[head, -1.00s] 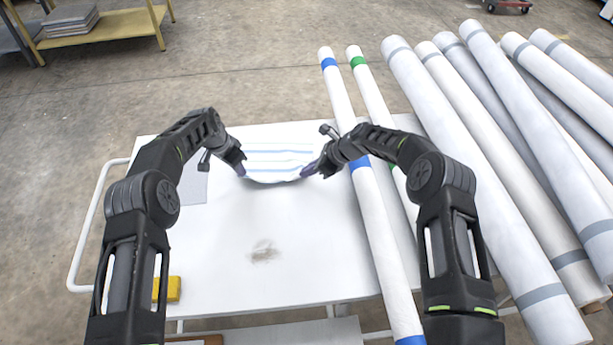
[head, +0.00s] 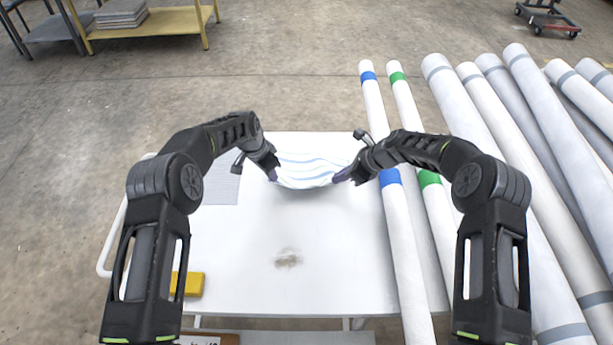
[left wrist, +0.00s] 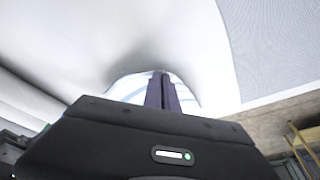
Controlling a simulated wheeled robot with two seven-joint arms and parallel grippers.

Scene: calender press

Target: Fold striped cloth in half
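The striped cloth (head: 304,171), white with blue stripes, is toward the far side of the white table (head: 240,240). Its near edge hangs in a sag between my two grippers. My left gripper (head: 273,175) is shut on the near left corner. In the left wrist view its dark fingers (left wrist: 164,92) are together, with bits of the cloth (left wrist: 128,88) showing on both sides. My right gripper (head: 338,177) is at the near right corner and appears shut on it. The cloth's far part is pale against the table, so its far edge is hard to make out.
A grey sheet (head: 221,183) lies left of the cloth. A yellow block (head: 188,284) is at the table's near left. Long white rolls with blue (head: 390,178) and green (head: 428,179) bands run along the right side.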

